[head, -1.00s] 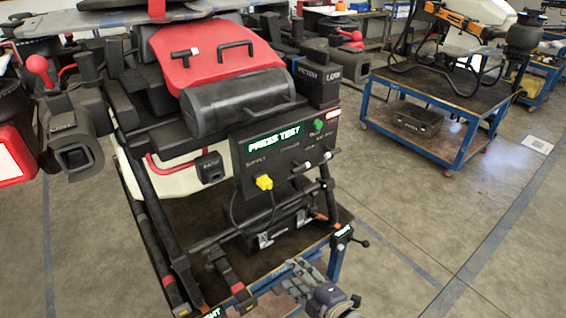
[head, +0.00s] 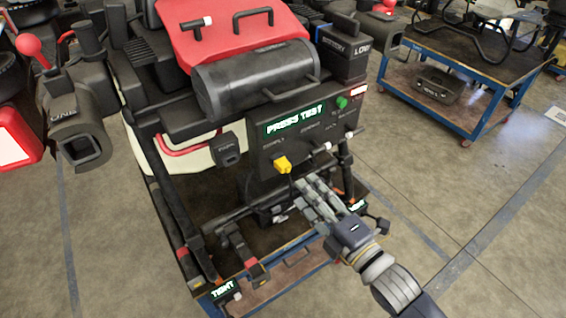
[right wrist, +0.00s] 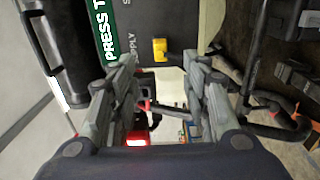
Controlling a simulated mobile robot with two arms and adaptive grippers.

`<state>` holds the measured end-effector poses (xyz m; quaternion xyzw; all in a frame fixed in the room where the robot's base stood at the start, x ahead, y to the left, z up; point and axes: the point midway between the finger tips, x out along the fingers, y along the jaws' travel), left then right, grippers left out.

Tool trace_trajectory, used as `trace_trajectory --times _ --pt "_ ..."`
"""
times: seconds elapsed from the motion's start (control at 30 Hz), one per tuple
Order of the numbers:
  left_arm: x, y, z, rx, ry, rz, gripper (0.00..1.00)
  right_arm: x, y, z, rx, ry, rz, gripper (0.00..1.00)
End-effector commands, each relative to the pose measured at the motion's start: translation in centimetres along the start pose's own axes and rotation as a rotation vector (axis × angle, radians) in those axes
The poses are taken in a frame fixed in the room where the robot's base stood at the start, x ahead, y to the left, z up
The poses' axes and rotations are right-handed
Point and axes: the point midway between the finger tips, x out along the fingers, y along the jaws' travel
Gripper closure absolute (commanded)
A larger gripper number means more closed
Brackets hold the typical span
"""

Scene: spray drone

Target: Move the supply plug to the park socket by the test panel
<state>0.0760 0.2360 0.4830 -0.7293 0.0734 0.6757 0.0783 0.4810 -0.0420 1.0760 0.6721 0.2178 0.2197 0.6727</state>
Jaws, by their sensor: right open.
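The yellow supply plug (head: 283,163) sits in the lower left of the dark test panel (head: 270,148), under the lit "PRESS TEST" display. A cable hangs below it. The dark park socket (head: 228,150) is on the pale body to the left of the panel, and I see no plug in it. My right gripper (head: 312,190) is open and empty, below and right of the plug, apart from it. In the right wrist view the plug (right wrist: 160,48) shows beyond and between the open fingertips (right wrist: 160,72). My left gripper is not in view.
A black cylindrical tank (head: 255,80) overhangs the panel. Levers (head: 325,147) stick out on the panel's right side. The stand's blue front rail (head: 270,262) carries clamps and "TIGHT" signs. A blue cart (head: 437,88) stands at the right, with open floor between.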

Motion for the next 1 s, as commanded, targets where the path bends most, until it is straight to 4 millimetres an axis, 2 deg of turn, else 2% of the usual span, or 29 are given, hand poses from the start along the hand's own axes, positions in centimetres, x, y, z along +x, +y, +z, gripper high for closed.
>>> trace_trajectory --times 0.17,0.47,0.7,1.0 --pt "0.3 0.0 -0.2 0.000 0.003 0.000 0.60 1.1 -0.1 0.1 0.002 -0.002 0.001 0.57" --pt "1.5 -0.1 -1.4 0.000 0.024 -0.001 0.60 5.3 -0.1 0.0 0.001 0.001 0.003 0.57" --pt "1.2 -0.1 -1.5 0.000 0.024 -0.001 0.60 8.0 0.0 0.0 0.000 0.000 0.000 0.57" --pt "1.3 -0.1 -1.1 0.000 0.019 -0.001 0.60 9.0 -0.1 0.0 0.002 0.000 -0.001 0.57"
